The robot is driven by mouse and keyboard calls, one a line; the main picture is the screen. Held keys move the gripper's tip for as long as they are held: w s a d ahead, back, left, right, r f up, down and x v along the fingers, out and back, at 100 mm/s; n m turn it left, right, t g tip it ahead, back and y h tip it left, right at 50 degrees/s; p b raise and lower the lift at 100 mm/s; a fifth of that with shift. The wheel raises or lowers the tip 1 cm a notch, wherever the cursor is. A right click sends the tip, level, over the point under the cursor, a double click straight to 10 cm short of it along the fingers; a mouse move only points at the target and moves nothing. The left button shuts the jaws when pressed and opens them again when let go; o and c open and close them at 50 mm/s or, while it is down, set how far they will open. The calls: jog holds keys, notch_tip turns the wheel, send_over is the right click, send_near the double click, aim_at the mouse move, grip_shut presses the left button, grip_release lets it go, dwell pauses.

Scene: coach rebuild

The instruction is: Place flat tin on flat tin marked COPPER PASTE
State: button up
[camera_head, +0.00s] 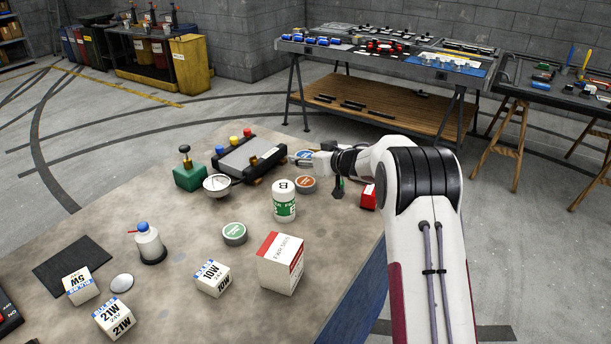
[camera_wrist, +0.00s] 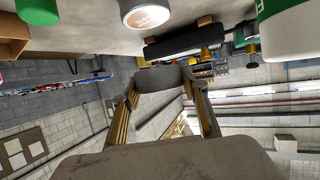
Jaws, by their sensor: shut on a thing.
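My gripper (camera_head: 318,163) is shut on a flat tin with a blue top (camera_head: 303,154), past the white jar in the head view. In the wrist view the held tin (camera_wrist: 160,79) shows as a grey round edge between the two fingers. A flat tin with an orange-brown lid (camera_head: 305,183) lies on the table, just below the held tin in the head view. Its lid lettering is too small to read. A round tin with a brownish lid (camera_wrist: 147,14) shows at the top of the wrist view. Another flat tin with a green lid (camera_head: 234,232) lies nearer.
A white and green jar (camera_head: 284,207) stands close to the orange-brown tin. A red box (camera_head: 368,197) is to its right, and a black device with coloured knobs (camera_head: 250,157) is to its left. A white and red carton (camera_head: 281,264) and small bulb boxes (camera_head: 212,279) stand nearer.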

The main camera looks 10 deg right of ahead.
aim_at(306, 181)
jog(key=shift+f, duration=1.3)
jog(key=shift+f, duration=1.85)
jog(key=shift+f, duration=0.15)
jog(key=o, duration=1.1)
jog(key=shift+s+d+r, duration=0.1)
jog(key=shift+r, duration=0.1)
